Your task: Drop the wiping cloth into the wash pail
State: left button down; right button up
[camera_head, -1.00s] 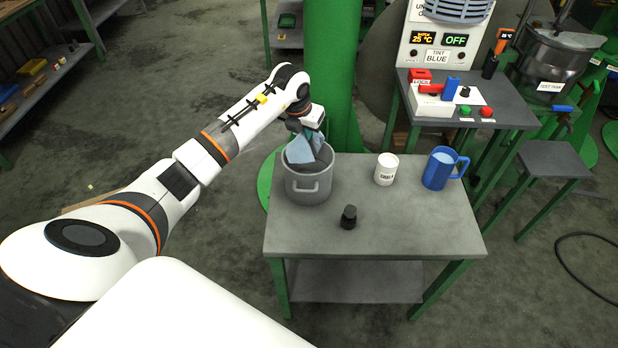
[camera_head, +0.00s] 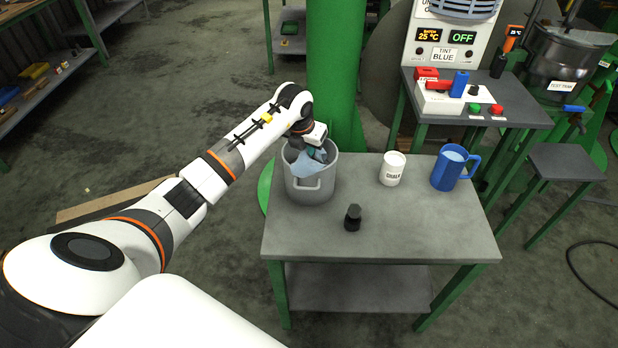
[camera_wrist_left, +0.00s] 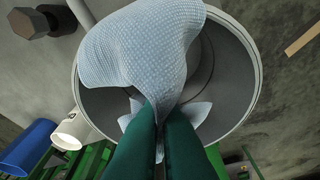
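The wash pail (camera_head: 308,190) is a grey pot with a front handle at the left end of the grey table. The light blue wiping cloth (camera_head: 308,166) hangs at the pail's mouth, partly inside it. My left gripper (camera_head: 311,149) is at the mouth, with its fingers mostly hidden in the head view. In the left wrist view its green fingers (camera_wrist_left: 160,110) are close together, pinching the cloth (camera_wrist_left: 145,55). The cloth spreads over the pail opening and past its rim (camera_wrist_left: 256,70) in that view. My right gripper is in neither view.
A white chalk cup (camera_head: 392,170) and a blue jug (camera_head: 449,168) stand right of the pail. A small black knob-like object (camera_head: 353,217) stands in front. The table's front right (camera_head: 440,235) is clear. A green column (camera_head: 335,80) rises behind the pail.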

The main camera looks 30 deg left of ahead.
pick_arm(q)
notch_tip(320, 180, down, 2)
jog(key=shift+f+b, duration=0.1)
jog(key=shift+b, duration=0.35)
jog(key=shift+c, duration=1.4)
grip_release()
notch_tip(320, 180, up, 6)
jog(key=s+g+p, duration=0.1)
jog(key=g+p, duration=0.1)
jog(key=p, duration=0.4)
jog(key=shift+s+p, duration=0.15)
jog(key=shift+p, duration=0.15)
